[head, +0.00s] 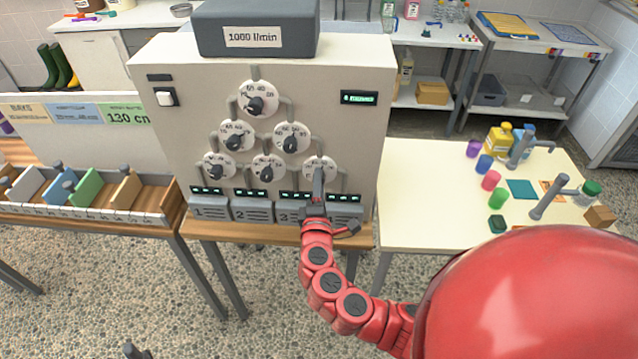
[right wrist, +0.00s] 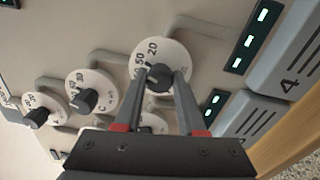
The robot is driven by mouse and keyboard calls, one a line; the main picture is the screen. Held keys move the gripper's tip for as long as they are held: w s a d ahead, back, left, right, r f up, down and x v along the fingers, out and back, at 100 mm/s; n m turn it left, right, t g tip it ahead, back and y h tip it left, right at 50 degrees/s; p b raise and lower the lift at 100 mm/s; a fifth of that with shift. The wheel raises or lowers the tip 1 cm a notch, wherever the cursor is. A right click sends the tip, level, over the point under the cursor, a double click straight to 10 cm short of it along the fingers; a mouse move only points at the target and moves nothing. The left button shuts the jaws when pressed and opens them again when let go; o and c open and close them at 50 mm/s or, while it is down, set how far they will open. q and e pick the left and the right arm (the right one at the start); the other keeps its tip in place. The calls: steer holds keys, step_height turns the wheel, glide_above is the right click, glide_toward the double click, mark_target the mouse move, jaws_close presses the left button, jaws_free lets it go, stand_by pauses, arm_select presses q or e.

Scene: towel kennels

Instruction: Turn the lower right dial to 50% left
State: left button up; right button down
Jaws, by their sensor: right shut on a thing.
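The lower right dial (head: 329,163) is a white disc with a dark knob, at the right end of the bottom row on the beige panel (head: 355,70). My right gripper (head: 318,180) reaches it from below and covers part of its face. In the right wrist view, my right gripper (right wrist: 160,82) has its two fingers on either side of the knob (right wrist: 159,74), shut on it. The marks 20 and 50 show on the dial's rim (right wrist: 172,47). A dark tip at the head view's bottom left edge may be my left gripper (head: 135,351); its fingers cannot be made out.
Other dials stand close by: the lower middle dial (head: 266,160), the middle right dial (head: 303,138) and the top dial (head: 268,96). Numbered grey outlets (head: 252,212) lie below. A grey box (head: 300,38) labelled 1000 l/min sits on top. A cream table (head: 420,215) stands right.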

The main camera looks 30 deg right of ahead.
steer(key=c, duration=0.5)
jaws_free()
steer(key=p+v, duration=0.1)
steer(key=v, duration=1.6)
steer(key=shift+a, duration=0.15)
steer(key=shift+f, duration=0.15)
